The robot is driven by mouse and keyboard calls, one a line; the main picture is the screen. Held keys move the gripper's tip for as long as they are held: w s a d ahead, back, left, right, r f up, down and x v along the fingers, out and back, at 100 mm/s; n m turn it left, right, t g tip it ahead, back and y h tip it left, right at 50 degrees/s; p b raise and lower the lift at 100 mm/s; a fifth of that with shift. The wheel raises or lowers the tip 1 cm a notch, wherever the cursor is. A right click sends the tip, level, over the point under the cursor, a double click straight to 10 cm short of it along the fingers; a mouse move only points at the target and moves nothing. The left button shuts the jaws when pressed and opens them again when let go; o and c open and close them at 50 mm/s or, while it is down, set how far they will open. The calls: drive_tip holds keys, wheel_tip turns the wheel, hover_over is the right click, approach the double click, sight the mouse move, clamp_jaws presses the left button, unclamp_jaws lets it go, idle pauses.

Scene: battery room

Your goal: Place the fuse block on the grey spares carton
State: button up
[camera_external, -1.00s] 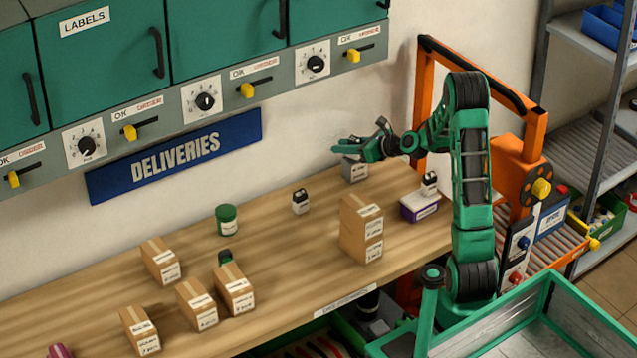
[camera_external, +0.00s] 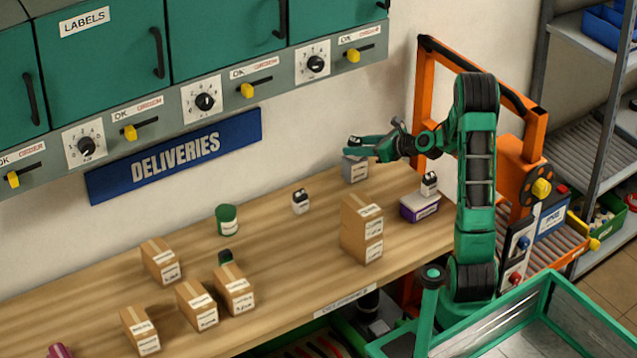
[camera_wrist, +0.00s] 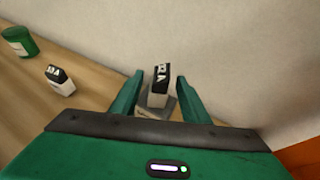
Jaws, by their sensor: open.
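A small white block with a black, lettered top, seemingly the fuse block (camera_wrist: 161,80), stands upright between my fingers in the wrist view. It appears to rest on the grey spares carton (camera_wrist: 168,108). In the external view the grey carton (camera_external: 354,171) sits at the back of the bench near the wall. My gripper (camera_external: 364,147) is just above it, and the fingers mostly hide the block. My gripper (camera_wrist: 160,75) is open, with a finger on each side of the block and a visible gap at the right finger.
A similar block (camera_external: 300,202) stands on the bench to the left, with a green tin (camera_external: 227,219) beyond it. Another block (camera_external: 429,184) stands on a purple carton (camera_external: 418,208) to the right. Stacked brown boxes (camera_external: 361,229) stand in front. The wall is close behind.

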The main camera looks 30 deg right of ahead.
drive_tip(key=v, duration=0.7)
drive_tip(key=shift+a+f, duration=0.1)
